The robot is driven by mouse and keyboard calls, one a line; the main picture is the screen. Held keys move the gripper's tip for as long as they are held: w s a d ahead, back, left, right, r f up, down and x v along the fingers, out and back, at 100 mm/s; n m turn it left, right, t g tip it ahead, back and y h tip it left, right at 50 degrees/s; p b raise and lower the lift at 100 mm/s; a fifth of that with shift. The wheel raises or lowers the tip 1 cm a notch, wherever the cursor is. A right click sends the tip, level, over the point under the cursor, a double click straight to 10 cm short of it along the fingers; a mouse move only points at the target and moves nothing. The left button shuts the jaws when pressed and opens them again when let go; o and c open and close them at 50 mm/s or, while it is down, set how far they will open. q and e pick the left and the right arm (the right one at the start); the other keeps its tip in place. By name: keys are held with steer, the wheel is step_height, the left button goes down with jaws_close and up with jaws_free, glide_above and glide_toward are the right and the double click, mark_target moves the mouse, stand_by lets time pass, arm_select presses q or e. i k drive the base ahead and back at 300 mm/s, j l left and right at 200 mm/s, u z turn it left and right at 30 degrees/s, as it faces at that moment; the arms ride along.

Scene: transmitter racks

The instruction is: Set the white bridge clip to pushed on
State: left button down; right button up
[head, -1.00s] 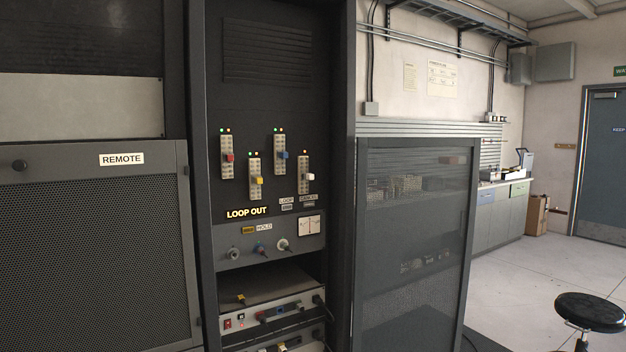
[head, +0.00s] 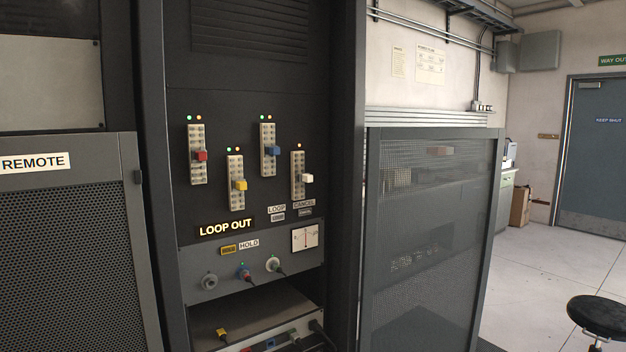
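The white bridge clip (head: 307,178) is on the rightmost of several vertical terminal strips on the dark rack panel. It sits at the lower right of its strip (head: 297,165) and sticks out from it. I cannot tell from here how far on the clip is pushed. Neither of my grippers is in view.
Red (head: 200,156), yellow (head: 240,185) and blue (head: 272,151) clips sit on the neighbouring strips. Below are a lit LOOP OUT sign (head: 226,227), knobs and a meter (head: 305,237). A mesh cabinet (head: 425,230) stands right of the rack. A black stool (head: 598,316) is at lower right.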

mark_target(306, 177)
steer(key=i+l, duration=0.75)
steer(key=i+l+z, duration=0.1)
steer(key=i+l, duration=0.15)
steer(key=l, duration=0.2)
